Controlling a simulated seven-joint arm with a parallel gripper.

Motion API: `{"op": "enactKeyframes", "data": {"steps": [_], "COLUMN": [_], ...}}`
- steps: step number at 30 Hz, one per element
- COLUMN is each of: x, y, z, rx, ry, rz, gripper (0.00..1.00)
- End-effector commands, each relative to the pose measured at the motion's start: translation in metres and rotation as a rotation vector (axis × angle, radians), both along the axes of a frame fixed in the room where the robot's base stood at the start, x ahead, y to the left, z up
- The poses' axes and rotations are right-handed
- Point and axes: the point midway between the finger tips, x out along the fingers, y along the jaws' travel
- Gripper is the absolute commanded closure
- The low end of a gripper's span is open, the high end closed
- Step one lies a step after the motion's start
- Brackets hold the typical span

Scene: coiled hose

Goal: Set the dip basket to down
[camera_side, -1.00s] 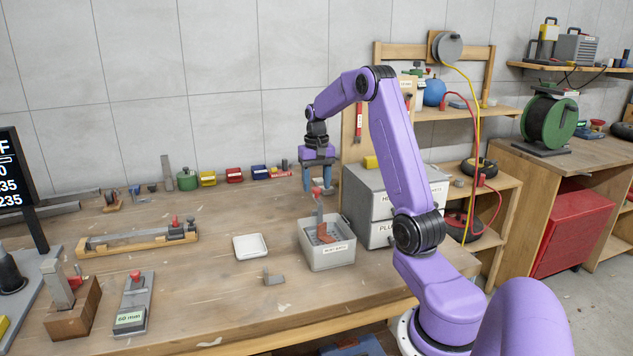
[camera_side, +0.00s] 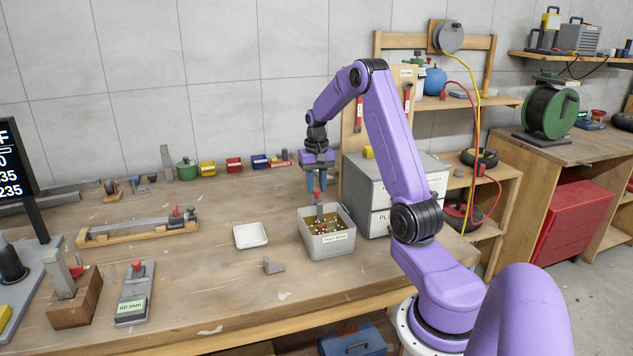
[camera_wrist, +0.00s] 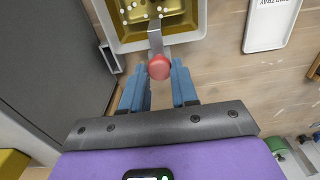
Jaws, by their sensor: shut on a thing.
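The dip basket's upright grey handle with a red knob (camera_wrist: 159,67) rises from the bath; the knob also shows in the side view (camera_side: 319,193). My gripper (camera_side: 318,184) is above the bath, pointing down, with its blue fingers shut on the red knob. In the wrist view the fingers (camera_wrist: 157,85) stand on both sides of it. The grey box-shaped bath (camera_side: 331,251) has a white label on its front. It holds golden liquid with pale dots, also seen in the wrist view (camera_wrist: 179,25). The basket's lower part is hard to make out in the liquid.
A white tray (camera_side: 250,236) lies left of the bath, and a small grey bracket (camera_side: 273,266) lies in front of it. Grey drawers (camera_side: 389,182) stand close at the right. A wooden-based fixture (camera_side: 140,229) is farther left. Bare table lies between.

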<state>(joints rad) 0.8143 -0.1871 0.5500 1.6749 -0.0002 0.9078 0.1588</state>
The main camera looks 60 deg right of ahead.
Motion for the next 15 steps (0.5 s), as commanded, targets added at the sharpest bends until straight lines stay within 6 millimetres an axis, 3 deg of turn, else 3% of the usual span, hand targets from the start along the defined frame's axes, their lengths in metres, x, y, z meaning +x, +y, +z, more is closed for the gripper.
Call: {"op": "enactKeyframes", "data": {"steps": [1,3,15], "x": [-0.0023,-0.0024,-0.0010], "y": [0.0022,0.0022,0.0013], "z": [-0.0058,-0.0057,0.0037], "rx": [0.008,0.009,0.005], "ry": [0.011,0.012,0.006], "rz": [0.001,0.001,0.001], "gripper": [0.65,0.46,0.46]}}
